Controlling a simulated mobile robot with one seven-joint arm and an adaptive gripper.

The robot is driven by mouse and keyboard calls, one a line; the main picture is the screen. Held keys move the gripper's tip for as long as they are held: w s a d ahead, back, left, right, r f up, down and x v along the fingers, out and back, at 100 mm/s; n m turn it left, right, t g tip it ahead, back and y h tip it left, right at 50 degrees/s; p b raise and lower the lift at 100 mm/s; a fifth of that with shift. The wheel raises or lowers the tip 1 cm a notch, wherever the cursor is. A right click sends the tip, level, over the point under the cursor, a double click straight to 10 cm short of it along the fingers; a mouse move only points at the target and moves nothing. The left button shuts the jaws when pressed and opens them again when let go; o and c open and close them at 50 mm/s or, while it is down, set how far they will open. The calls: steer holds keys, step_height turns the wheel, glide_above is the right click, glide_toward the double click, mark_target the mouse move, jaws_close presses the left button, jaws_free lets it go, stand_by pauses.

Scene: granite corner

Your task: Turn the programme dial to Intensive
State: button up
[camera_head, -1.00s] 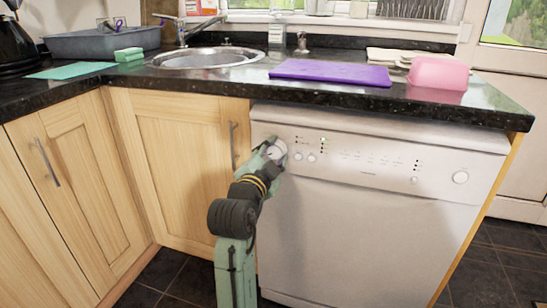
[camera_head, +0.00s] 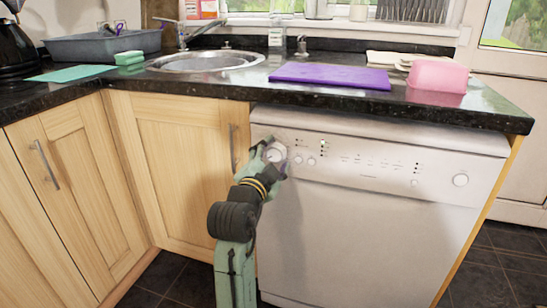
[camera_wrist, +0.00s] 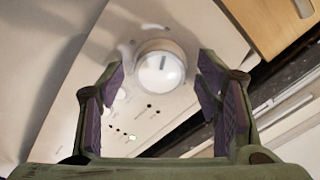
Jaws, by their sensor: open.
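The programme dial (camera_wrist: 161,68) is a round white knob with a dark pointer line, on the left of the dishwasher's control panel (camera_head: 385,163). In the wrist view it lies between and beyond my fingertips. My gripper (camera_wrist: 155,80) is open, with one purple-padded finger on each side of the dial and no clear contact. In the head view my gripper (camera_head: 274,152) is at the left end of the panel and partly covers the dial. The dial's markings are too small to read.
The black worktop (camera_head: 230,83) overhangs the panel. A cupboard handle (camera_head: 233,147) stands close to my gripper's left.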

steer(key=v, duration=0.7)
steer(key=shift+s, duration=0.2)
steer(key=shift+a+r, duration=0.15)
